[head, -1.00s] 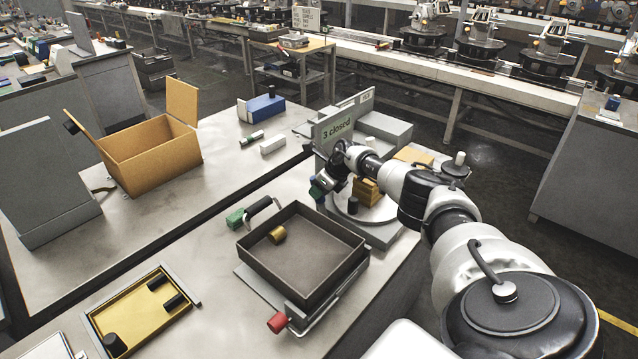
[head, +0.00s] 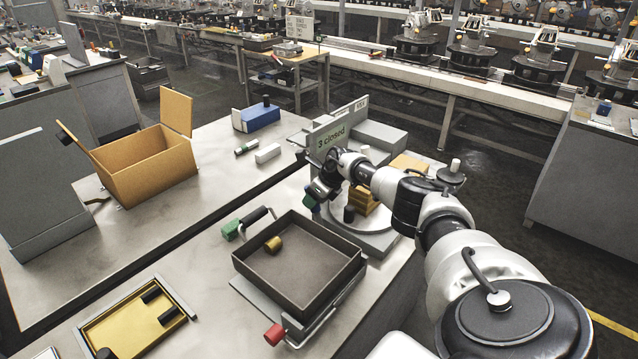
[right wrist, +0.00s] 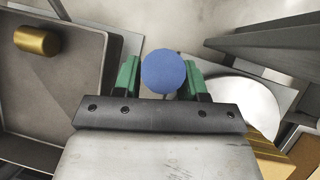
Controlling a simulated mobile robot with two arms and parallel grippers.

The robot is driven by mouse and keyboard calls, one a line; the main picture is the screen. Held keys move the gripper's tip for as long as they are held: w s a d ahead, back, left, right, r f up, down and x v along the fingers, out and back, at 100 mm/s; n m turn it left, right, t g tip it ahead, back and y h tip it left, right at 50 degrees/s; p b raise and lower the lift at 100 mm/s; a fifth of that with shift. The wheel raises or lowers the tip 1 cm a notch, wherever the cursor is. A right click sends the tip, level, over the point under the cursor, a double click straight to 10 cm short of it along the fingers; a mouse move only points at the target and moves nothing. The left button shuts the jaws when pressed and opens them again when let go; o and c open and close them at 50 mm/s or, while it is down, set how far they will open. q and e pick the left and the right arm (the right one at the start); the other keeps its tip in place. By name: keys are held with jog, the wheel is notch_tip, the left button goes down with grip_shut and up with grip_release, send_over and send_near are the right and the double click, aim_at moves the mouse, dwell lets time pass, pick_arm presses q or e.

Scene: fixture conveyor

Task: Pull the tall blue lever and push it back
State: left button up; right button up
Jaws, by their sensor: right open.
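The blue lever shows as a round blue knob (right wrist: 163,72) seen from above in the right wrist view. My right gripper (right wrist: 160,78) is open, with one green finger on each side of the knob. I cannot tell whether the fingers touch it. In the head view my right gripper (head: 316,198) is pointed down between the dark tray and the round plate. There the lever is mostly hidden by the gripper, and its shaft cannot be made out. My left gripper is not in view.
A dark square tray (head: 345,245) holding a brass cylinder (head: 273,244) stands left of the gripper. A red knob (head: 274,334) and a green-ended handle (head: 231,230) flank it. A "3 closed" sign (head: 332,138) stands close behind the gripper.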

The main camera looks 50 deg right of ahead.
jog(key=b+v, duration=0.1)
jog(key=v, duration=0.9)
jog(key=shift+r, duration=0.15)
